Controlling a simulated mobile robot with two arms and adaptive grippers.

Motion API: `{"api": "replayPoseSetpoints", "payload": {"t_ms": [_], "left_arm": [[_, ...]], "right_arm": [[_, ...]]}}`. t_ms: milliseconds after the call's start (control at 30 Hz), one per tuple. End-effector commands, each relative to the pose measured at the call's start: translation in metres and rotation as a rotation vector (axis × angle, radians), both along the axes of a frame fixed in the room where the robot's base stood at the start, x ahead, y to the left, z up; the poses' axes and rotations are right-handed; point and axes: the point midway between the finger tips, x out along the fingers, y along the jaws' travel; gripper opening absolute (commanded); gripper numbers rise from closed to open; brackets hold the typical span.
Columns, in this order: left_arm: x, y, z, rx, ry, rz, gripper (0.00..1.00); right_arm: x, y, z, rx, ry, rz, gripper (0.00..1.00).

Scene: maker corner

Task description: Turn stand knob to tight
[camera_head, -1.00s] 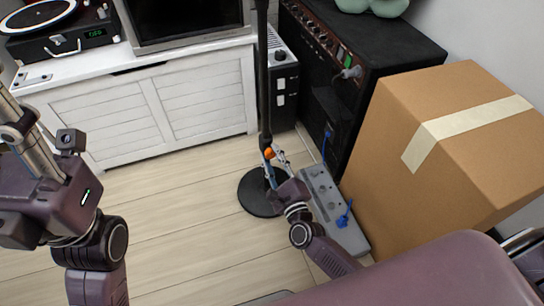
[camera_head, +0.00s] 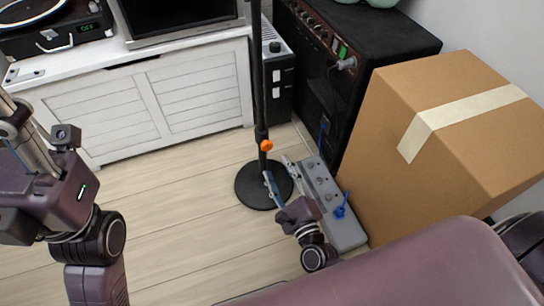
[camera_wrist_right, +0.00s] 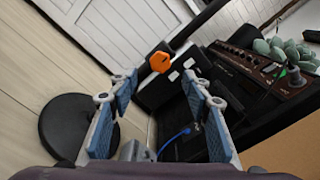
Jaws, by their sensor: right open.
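The orange stand knob (camera_head: 266,146) sits on the side of a black upright pole (camera_head: 259,90), which rises from a round black base (camera_head: 262,184) on the floor. In the right wrist view the knob (camera_wrist_right: 160,61) shows above and between the fingertips, clear of them. My right gripper (camera_head: 277,168) is open and empty, just below and in front of the knob. Its two blue-padded fingers (camera_wrist_right: 161,89) stand wide apart. At the left edge of the head view my left arm shows, but its fingertips are not visible.
A grey power strip (camera_head: 330,200) with a blue plug lies right of the base. A black amplifier (camera_head: 375,60) and a cardboard box (camera_head: 440,150) stand to the right. A white cabinet (camera_head: 150,100) is behind. Floor left of the base is clear.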

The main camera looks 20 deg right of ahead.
Motion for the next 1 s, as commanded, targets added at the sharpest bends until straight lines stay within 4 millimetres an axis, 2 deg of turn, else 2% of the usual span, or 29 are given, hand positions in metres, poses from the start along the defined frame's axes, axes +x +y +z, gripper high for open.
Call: {"api": "replayPoseSetpoints", "payload": {"t_ms": [100, 300, 867, 933, 1000], "left_arm": [[0.0, 0.0, 0.0, 0.001, -0.001, 0.0, 0.45], [0.0, 0.0, 0.0, 0.001, -0.001, 0.0, 0.45], [0.0, 0.0, 0.0, 0.001, -0.001, 0.0, 0.45], [0.0, 0.0, 0.0, 0.001, 0.002, 0.0, 0.45], [0.001, 0.0, 0.0, 0.0, 0.008, 0.0, 0.45]], "right_arm": [[-0.02, -0.001, 0.0, 0.0, 0.001, 0.001, 0.45], [-0.035, -0.001, 0.0, 0.0, 0.0, 0.0, 0.45], [-0.036, -0.001, 0.001, -0.001, -0.003, 0.0, 0.45], [-0.034, 0.0, 0.009, -0.021, -0.019, 0.0, 0.45], [-0.03, 0.002, 0.03, -0.075, -0.062, -0.004, 0.45]]}}
